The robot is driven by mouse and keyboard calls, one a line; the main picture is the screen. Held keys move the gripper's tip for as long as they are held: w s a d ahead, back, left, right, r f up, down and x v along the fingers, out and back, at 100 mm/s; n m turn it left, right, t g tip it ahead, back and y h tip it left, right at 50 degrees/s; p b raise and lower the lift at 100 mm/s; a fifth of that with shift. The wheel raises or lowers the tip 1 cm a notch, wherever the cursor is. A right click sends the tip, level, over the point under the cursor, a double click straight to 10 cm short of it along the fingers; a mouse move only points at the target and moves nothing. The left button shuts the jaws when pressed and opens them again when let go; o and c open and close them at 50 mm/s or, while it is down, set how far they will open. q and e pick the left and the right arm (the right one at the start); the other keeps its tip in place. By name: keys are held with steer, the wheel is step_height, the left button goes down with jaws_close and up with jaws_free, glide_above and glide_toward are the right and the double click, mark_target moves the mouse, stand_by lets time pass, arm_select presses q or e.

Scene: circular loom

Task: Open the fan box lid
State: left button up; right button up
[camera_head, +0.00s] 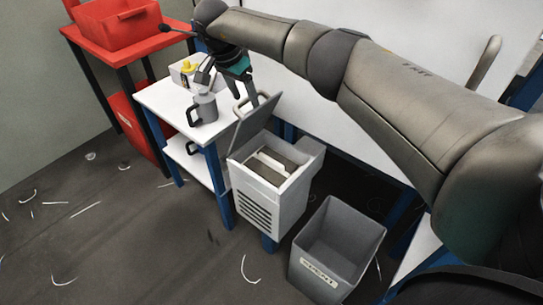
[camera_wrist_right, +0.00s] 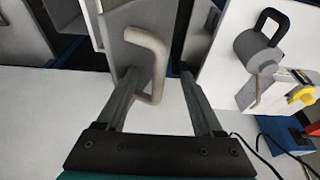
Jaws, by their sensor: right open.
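The white fan box (camera_head: 262,198) has slotted vents on its front. Its grey lid (camera_head: 257,124) stands raised and tilted steeply, and the box's inside shows. The lid also shows in the right wrist view (camera_wrist_right: 122,45), with its bent beige handle (camera_wrist_right: 156,55). My right gripper (camera_head: 231,84) is at the lid's upper edge by the handle. In the wrist view its fingers (camera_wrist_right: 158,78) are apart, with the handle between them; I cannot tell whether either finger touches it. My left gripper is not in view.
A white table (camera_head: 160,100) with a grey mug (camera_head: 203,108) and a yellow-topped item (camera_head: 188,67) stands left of the box. A grey bin (camera_head: 334,245) stands at its right front. A red crate (camera_head: 115,22) is at the back left. Thread scraps lie on the floor.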

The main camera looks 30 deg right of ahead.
steer(key=s+a+r+p, duration=0.2)
steer(key=a+r+p, duration=0.2)
steer(key=a+p, duration=0.1)
steer(key=shift+s+a+p, duration=0.2)
steer(key=shift+a+p, duration=0.05)
steer(key=shift+p, duration=0.65)
